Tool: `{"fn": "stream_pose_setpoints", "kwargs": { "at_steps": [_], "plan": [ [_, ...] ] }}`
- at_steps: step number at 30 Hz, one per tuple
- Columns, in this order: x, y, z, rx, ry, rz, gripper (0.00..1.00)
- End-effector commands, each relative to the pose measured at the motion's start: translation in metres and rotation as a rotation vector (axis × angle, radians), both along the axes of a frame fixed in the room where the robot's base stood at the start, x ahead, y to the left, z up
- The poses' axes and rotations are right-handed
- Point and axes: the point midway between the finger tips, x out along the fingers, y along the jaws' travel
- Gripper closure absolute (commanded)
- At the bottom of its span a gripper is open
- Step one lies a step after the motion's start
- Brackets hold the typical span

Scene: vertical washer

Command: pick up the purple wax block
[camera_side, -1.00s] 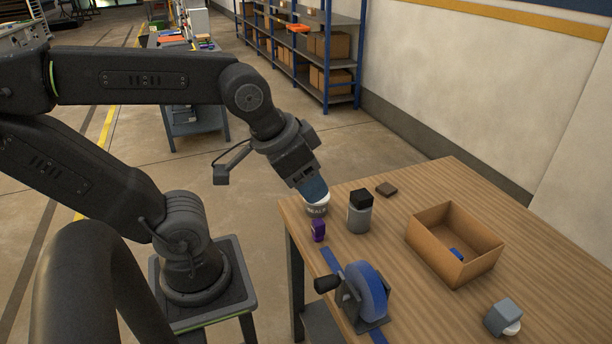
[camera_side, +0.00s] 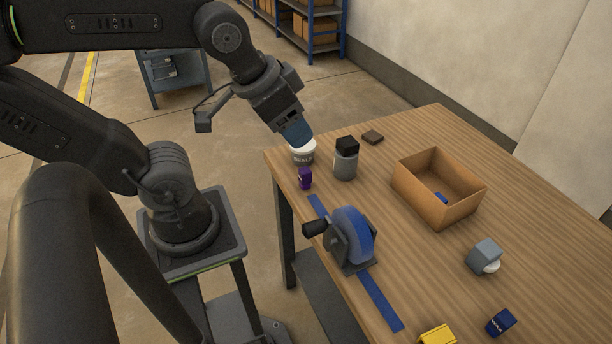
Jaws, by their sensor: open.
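The purple wax block (camera_side: 305,178) stands upright on the wooden table (camera_side: 440,135) near its left edge, just in front of a white-lidded tub (camera_side: 303,154). My gripper (camera_side: 299,142), with blue fingers, points down and to the right above or behind the tub and partly overlaps its lid in the picture. I cannot tell whether it touches the tub. The gap between the fingers is not clear from this side. No object shows held in the gripper. The purple block is clear of the fingers.
A grey jar with black lid (camera_side: 345,160) stands right of the block. An open cardboard box (camera_side: 435,205), grey block (camera_side: 484,254), navy block (camera_side: 501,322) and yellow item (camera_side: 437,335) lie right.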

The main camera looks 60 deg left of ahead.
Motion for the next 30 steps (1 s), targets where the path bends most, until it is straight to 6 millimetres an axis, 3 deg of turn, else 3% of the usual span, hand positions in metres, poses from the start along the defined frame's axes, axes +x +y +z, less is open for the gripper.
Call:
{"fn": "stream_pose_setpoints", "kwargs": {
  "at_steps": [22,26,30],
  "plan": [
    [0.002,0.001,-0.001,-0.004,0.006,0.015,0.39],
    [0.015,0.011,-0.009,-0.045,0.052,0.139,0.39],
    [0.043,0.039,-0.030,-0.135,0.146,0.437,0.39]
  ]
}}
